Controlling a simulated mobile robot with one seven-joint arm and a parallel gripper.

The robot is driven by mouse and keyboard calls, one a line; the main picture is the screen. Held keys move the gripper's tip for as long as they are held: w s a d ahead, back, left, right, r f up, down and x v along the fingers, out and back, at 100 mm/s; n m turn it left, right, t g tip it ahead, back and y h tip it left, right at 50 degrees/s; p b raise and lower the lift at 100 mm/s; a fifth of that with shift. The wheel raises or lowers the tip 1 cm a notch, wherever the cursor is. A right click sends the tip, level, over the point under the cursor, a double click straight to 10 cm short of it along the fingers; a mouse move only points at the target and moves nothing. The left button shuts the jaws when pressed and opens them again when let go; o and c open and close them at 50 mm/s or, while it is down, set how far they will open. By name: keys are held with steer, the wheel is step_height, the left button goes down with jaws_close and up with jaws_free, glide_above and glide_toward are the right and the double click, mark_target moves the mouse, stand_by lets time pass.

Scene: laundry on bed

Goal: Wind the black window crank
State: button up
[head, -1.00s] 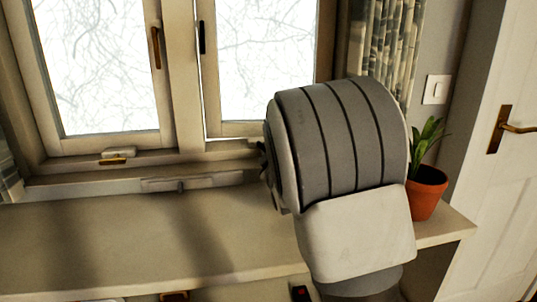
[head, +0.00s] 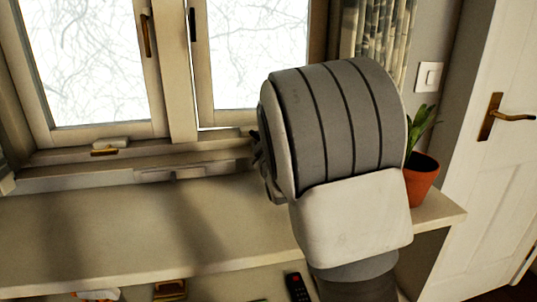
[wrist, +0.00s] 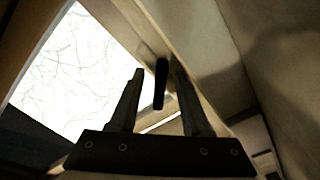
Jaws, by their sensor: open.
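In the wrist view my gripper (wrist: 159,76) is open, with its two fingers pointing toward the window frame. A slim black bar, which looks like the black window crank (wrist: 161,84), shows in the gap between the fingertips, nearer the right finger. I cannot tell whether a finger touches it or how deep it sits between them. A dark handle (head: 193,24) shows on the right window's frame.
A potted plant (head: 421,180) stands on the shelf (head: 100,230) just right of my arm. A remote (head: 297,287) lies below the shelf edge. A brown handle (head: 146,35) is on the left window. The shelf left of my arm is clear. A door (head: 490,180) is at right.

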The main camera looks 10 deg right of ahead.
steer(key=s+p, duration=0.1)
steer(key=s, duration=1.3)
steer(key=shift+s+f, duration=0.15)
steer(key=shift+s+b, duration=1.2)
steer(key=shift+s, duration=0.1)
